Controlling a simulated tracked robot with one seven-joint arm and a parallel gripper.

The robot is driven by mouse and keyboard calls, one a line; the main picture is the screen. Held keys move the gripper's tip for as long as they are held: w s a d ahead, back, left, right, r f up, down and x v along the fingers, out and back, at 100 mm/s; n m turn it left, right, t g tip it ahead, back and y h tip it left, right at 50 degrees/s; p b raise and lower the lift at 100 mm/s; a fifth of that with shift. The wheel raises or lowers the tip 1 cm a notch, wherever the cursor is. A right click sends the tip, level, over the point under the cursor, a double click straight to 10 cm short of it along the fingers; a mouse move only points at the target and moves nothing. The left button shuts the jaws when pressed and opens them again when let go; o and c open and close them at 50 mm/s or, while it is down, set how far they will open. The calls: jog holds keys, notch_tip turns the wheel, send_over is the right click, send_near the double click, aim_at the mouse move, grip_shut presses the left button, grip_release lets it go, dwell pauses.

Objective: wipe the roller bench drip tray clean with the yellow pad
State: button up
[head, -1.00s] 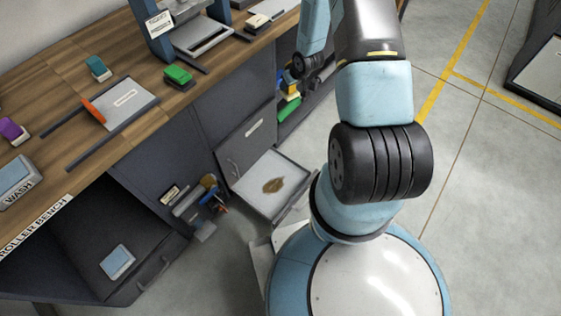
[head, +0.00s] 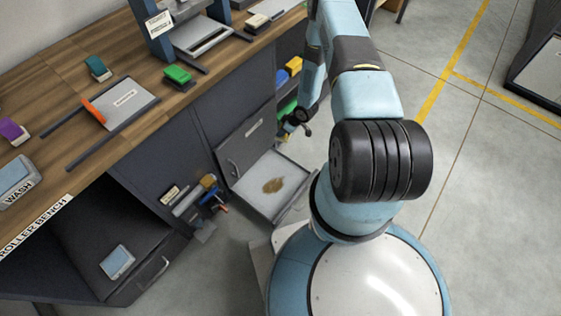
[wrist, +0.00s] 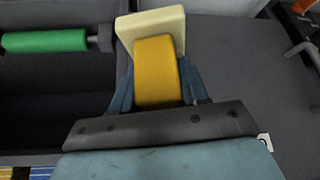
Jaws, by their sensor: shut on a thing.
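My gripper (wrist: 155,85) is shut on the yellow pad. The pad has a yellow grip (wrist: 156,72) between the fingers and a cream block (wrist: 150,24) beyond them. In the head view my gripper (head: 298,122) hangs beside the cabinet front, above and to the right of a pulled-out pale tray (head: 272,166). A brown stain (head: 272,186) lies near the middle of that tray. The gripper is apart from the tray.
A green roller (wrist: 45,41) lies in a dark shelf bay left of the gripper. An open lower compartment holds a blue-grey pad (head: 117,262). Tools (head: 200,195) hang left of the tray. The bench top (head: 60,90) carries several blocks.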

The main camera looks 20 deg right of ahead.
jog(key=shift+s+a+f+n+g+y, duration=0.2)
jog(key=shift+s+a+f+n, duration=0.8)
jog(key=shift+f, duration=2.35)
jog(key=shift+s+a+f+n+g+y, duration=0.15)
jog(key=shift+s+a+f+n+g, duration=0.15)
jog(key=shift+s+f, duration=2.2)
jog(key=shift+s+a+f+n+g+y, duration=0.15)
jog(key=shift+s+a+f+n+g, duration=0.3)
jog(key=shift+f, duration=3.7)
jog(key=shift+s+a+f, duration=0.1)
jog(key=shift+f, duration=0.8)
jog(key=shift+s+a+r, duration=0.1)
jog(key=shift+s+a, duration=0.45)
jog(key=shift+a, duration=0.25)
jog(key=shift+s+a, duration=0.5)
jog(key=shift+a, duration=0.3)
jog(key=shift+s+a, duration=0.6)
jog(key=shift+a, duration=0.2)
jog(key=shift+s+a, duration=0.55)
jog(key=shift+a, duration=0.25)
jog(key=shift+s+a, duration=0.5)
jog(key=shift+a, duration=0.3)
jog(key=shift+s+a, duration=0.5)
jog(key=shift+a, duration=0.3)
jog(key=shift+a, duration=0.1)
